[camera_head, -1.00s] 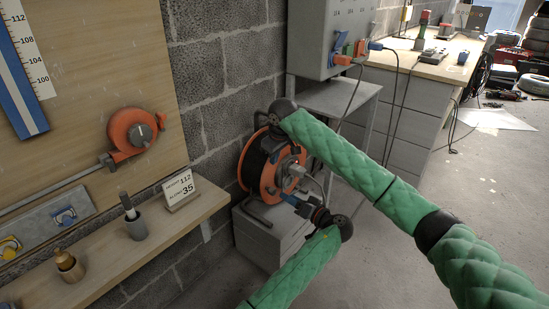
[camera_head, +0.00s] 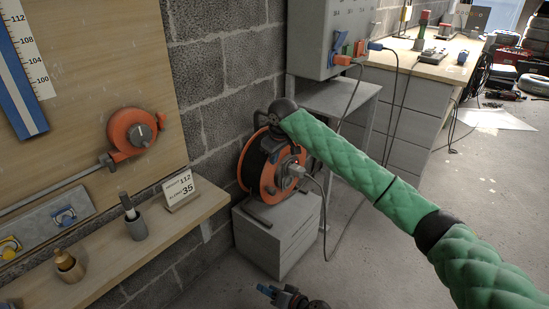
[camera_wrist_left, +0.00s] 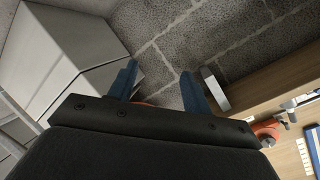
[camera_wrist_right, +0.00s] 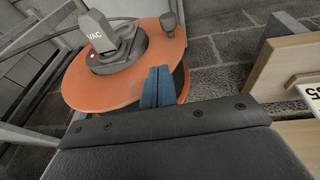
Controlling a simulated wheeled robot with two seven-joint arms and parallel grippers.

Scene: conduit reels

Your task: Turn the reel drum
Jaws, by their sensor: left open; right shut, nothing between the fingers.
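The cable reel drum (camera_head: 267,182) has orange discs and a dark core, and stands on a grey block. In the right wrist view its orange disc (camera_wrist_right: 90,92) carries a grey hub with a plug (camera_wrist_right: 98,35) and a dark knob (camera_wrist_right: 170,24) near the rim. My right gripper (camera_wrist_right: 158,72) is shut and empty, its blue fingers in front of the disc near the rim; I cannot tell whether they touch. In the head view its fingers are hidden at the reel's top. My left gripper (camera_head: 266,290) is open and empty, low in front of the block; its spread fingers show in the left wrist view (camera_wrist_left: 158,82).
The grey block (camera_head: 272,235) stands against the block wall. A wooden shelf (camera_head: 110,255) with a number card (camera_head: 178,188) lies left. A grey stand (camera_head: 338,97) and drawer bench (camera_head: 408,105) are behind. A cable (camera_head: 330,215) hangs right of the reel.

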